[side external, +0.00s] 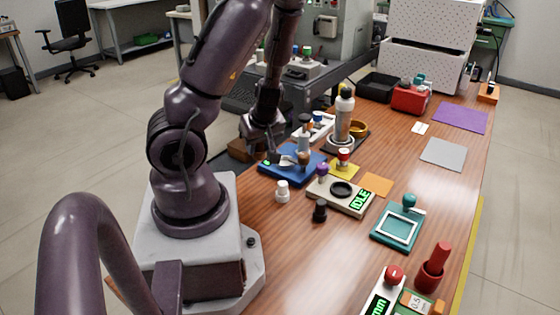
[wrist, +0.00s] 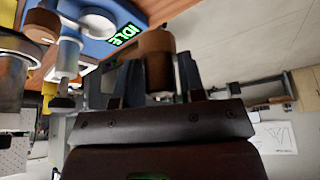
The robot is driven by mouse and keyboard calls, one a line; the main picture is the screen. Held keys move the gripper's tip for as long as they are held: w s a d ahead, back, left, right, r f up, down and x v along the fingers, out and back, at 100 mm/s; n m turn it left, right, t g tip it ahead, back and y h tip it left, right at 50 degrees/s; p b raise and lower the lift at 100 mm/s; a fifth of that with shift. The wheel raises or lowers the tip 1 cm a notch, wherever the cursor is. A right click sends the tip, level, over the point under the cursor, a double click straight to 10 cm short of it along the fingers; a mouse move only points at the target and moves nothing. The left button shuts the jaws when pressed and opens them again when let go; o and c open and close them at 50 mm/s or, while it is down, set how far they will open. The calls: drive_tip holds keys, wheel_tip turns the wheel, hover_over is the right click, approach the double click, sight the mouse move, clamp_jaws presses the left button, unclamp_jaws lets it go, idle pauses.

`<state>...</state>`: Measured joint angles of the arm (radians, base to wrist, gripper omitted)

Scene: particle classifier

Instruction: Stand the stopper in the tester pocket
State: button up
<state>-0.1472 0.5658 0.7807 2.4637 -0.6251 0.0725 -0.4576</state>
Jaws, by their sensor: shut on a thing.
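A brown stopper-like piece (wrist: 156,44), with a wider light-brown end and a darker body, sits between the fingers of my gripper (wrist: 158,72) in the wrist view. My gripper is shut on it. In the side view my gripper (side external: 264,146) is low at the left edge of a blue device (side external: 276,177); the held piece is hard to make out there. In the wrist view the blue device (wrist: 128,13) shows a green IDLE display and a pale round ring. A beige device (side external: 322,193) with a black ring and an IDLE display stands in front. I cannot tell which is the tester.
A tall dispenser-like bottle (side external: 344,115) stands behind the blue device. A white knob (side external: 283,190) and a black knob (side external: 320,209) stand in front. A teal frame (side external: 397,231) and a red pestle-like piece (side external: 433,270) are nearer. Free tabletop lies at the right.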

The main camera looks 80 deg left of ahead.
drive_tip(key=w+d+f+m, duration=0.1)
drive_tip(key=w+d, duration=0.1)
drive_tip(key=w, duration=0.4)
drive_tip(key=w+d+m+t, duration=0.1)
drive_tip(key=w+d+m, duration=0.1)
drive_tip(key=w, duration=0.5)
drive_tip(key=w+d+f+m, duration=0.1)
drive_tip(key=w+d, duration=0.3)
drive_tip(key=w, duration=0.2)
drive_tip(key=shift+w+f+t, duration=0.3)
drive_tip(key=shift+w+t, duration=0.1)
drive_tip(key=shift+d+f, duration=0.1)
drive_tip(key=shift+f, duration=2.25)
drive_tip(key=shift+f, duration=0.1)
